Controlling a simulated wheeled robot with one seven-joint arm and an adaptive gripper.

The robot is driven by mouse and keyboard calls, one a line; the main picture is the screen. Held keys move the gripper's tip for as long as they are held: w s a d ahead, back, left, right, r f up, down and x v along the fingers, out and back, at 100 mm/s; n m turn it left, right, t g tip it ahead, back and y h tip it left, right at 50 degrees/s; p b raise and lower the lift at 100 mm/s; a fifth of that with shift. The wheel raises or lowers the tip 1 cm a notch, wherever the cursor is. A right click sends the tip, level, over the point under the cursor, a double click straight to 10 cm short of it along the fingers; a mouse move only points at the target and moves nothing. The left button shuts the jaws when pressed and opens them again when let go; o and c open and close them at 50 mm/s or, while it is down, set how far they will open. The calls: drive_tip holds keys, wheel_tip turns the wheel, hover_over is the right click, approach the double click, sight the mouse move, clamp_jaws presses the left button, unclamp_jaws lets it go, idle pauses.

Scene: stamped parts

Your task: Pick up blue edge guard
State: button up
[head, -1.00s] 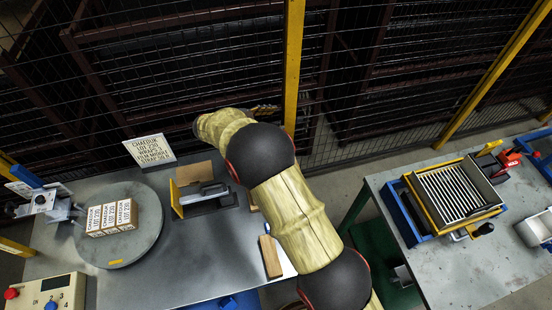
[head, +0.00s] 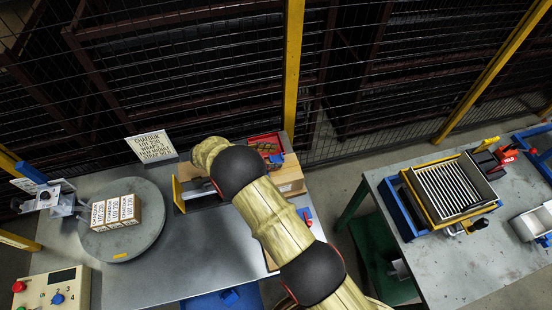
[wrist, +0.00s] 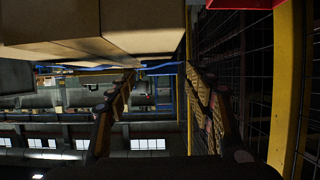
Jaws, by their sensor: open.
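I cannot surely pick out the blue edge guard. A small blue piece (head: 276,158) shows on a carton beside a red tray, too small to identify. In the wrist view a thin blue strip (wrist: 92,68) runs along the carton's edge and past the fingertips. My gripper (wrist: 162,76) is open in the wrist view, its two fingers apart with nothing visibly held between them. The strip passes near the fingertips; I cannot tell whether it touches them. In the head view my arm hides the gripper.
A carton (head: 290,178) stands at the bench's right end, with a red tray (head: 262,141) at its top. A turntable (head: 145,235) holds small white-labelled boxes (head: 115,212). A wire fence (head: 370,110) and yellow post (head: 293,70) stand behind. Bare bench (head: 190,262) lies in front.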

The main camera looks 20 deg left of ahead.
drive_tip(key=shift+x, duration=1.15)
drive_tip(key=shift+c, duration=0.2)
drive_tip(key=c, duration=1.1)
drive_tip(key=shift+c, duration=0.5)
drive_tip(key=shift+r, duration=0.15)
